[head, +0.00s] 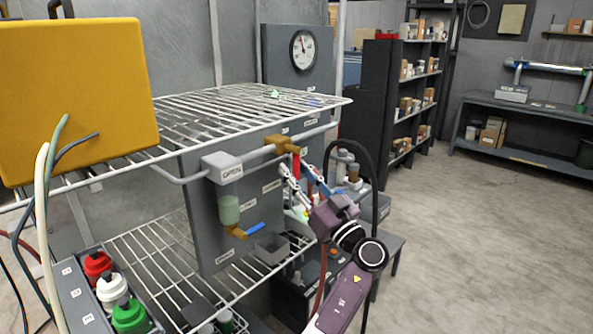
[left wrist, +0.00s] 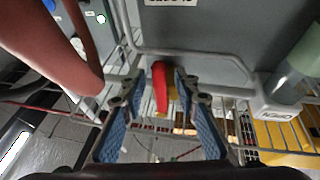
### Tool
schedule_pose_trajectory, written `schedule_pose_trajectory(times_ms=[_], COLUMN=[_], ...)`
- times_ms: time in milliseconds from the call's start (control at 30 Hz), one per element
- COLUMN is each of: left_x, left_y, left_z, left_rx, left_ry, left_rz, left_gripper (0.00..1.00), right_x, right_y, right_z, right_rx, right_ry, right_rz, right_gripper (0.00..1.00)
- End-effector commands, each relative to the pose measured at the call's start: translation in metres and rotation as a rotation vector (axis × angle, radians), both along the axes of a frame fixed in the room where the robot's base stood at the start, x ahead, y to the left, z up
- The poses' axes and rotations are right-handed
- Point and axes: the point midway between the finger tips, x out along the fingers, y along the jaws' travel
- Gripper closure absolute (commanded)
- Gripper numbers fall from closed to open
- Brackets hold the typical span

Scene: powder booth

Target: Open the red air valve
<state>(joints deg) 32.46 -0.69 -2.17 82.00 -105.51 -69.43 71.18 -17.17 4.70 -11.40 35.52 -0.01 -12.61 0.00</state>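The red valve handle (head: 296,166) hangs down from a brass valve body (head: 281,143) on the grey pipe, in front of the grey panel. It also shows in the left wrist view (left wrist: 160,88), centred between my fingers. My left gripper (head: 300,178) is open, with one blue-padded finger on each side of the handle. In the left wrist view there is a gap between the handle and both pads, so I see no grip on it. How far the fingertips reach past the handle is hard to tell. My right gripper is not in view.
A box labelled OPEN (head: 222,169) and a clear bowl (head: 229,210) hang left of the valve. A blue-handled valve (head: 255,229) is below. A wire shelf (head: 230,107) lies above, and a yellow box (head: 75,95) stands left. Floor at right is clear.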

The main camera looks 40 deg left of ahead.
Motion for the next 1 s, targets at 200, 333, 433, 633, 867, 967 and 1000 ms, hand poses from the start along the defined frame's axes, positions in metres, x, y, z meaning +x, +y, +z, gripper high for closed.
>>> schedule_pose_trajectory(times_ms=[200,333,433,633,867,967,1000], left_x=[-0.0001,-0.0001,-0.0001,-0.0001,-0.0011,-0.0033,-0.0043], left_y=[-0.0002,-0.0003,-0.0003,-0.0003,-0.0003,-0.0002,-0.0001], left_z=[-0.0003,-0.0003,-0.0003,-0.0005,-0.0009,-0.0010,-0.0008], left_rx=[0.000,0.000,0.000,0.000,0.001,0.004,0.005], left_ry=[0.000,0.001,0.001,0.001,0.015,0.043,0.058], left_rz=[0.000,0.000,0.000,0.000,-0.001,0.000,0.000], left_gripper=[0.82,0.97,1.00,1.00,1.00,1.00,1.00], right_x=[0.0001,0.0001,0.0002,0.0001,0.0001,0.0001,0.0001], right_y=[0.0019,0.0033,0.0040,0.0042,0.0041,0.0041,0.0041], right_z=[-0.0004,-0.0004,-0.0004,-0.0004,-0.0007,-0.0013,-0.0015], right_rx=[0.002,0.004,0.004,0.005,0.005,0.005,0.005], right_ry=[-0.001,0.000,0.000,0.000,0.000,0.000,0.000], right_rz=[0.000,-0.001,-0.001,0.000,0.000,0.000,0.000], right_gripper=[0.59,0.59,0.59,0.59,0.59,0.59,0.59])
